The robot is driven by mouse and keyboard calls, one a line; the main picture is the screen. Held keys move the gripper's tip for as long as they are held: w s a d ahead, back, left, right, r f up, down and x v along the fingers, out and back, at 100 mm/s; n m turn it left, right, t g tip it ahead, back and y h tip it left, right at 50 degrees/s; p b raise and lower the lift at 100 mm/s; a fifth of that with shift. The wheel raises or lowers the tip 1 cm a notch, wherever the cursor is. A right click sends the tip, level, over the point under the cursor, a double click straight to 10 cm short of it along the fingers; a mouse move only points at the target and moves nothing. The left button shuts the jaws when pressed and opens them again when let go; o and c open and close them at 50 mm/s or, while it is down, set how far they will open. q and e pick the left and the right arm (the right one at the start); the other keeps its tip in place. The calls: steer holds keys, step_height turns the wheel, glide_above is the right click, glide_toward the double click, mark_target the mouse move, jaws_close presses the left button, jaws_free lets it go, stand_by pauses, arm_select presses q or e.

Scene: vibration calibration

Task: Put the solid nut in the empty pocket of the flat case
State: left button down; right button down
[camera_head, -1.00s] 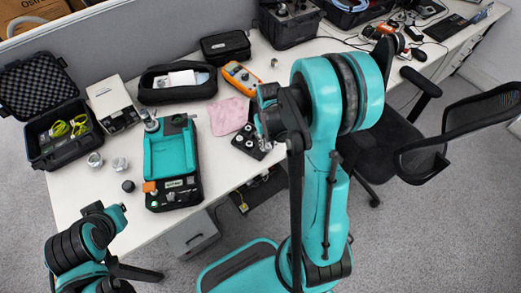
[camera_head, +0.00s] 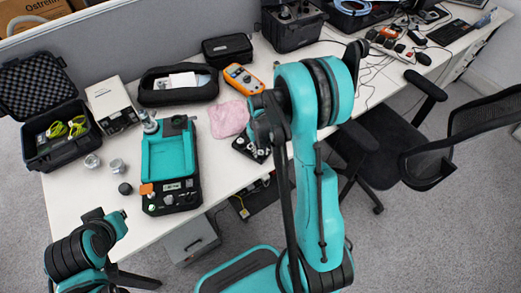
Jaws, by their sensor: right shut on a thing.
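The flat case (camera_head: 240,143) is a low black tray with several small metal pieces in it, near the table's front edge below the pink cloth. My right arm reaches over its right side and hides part of it. My right gripper (camera_head: 263,130) is at the case, mostly hidden behind its own dark wrist. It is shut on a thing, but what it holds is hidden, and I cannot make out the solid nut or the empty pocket. My left arm is folded at the lower left, and I cannot make out its gripper.
A teal-lined tray (camera_head: 168,157) lies left of the flat case, with the pink cloth (camera_head: 229,119) and an orange meter (camera_head: 243,79) behind. An open black case (camera_head: 60,135) and metal cylinders (camera_head: 117,166) are at left. A chair (camera_head: 380,150) stands at right.

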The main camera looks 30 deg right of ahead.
steer(key=c, duration=1.3)
jaws_free()
steer(key=shift+r+p, duration=0.15)
steer(key=shift+p, duration=0.15)
step_height(320, 180, up, 11)
steer(key=p, duration=0.5)
step_height(320, 180, up, 9)
steer(key=n+t, duration=0.1)
steer(key=t, duration=0.2)
glide_above(260, 152)
steer(key=s+a, duration=0.4)
steer(key=a, duration=0.1)
steer(key=shift+s+a+r+n+t, duration=0.25)
steer(key=shift+s+a+r+t, duration=0.45)
steer(key=shift+s+a+r, duration=0.4)
steer(key=shift+s+a+r+n+t, duration=0.2)
steer(key=shift+s+a+r+t, duration=0.55)
steer(key=shift+s, duration=0.6)
steer(key=shift+s+a+r+n+t, duration=0.25)
steer(key=shift+s+a+r+t, duration=0.4)
steer(key=shift+s+a+r, duration=0.45)
steer(key=shift+s+d+f, duration=0.1)
steer(key=shift+s+d, duration=0.05)
steer(key=shift+d, duration=0.05)
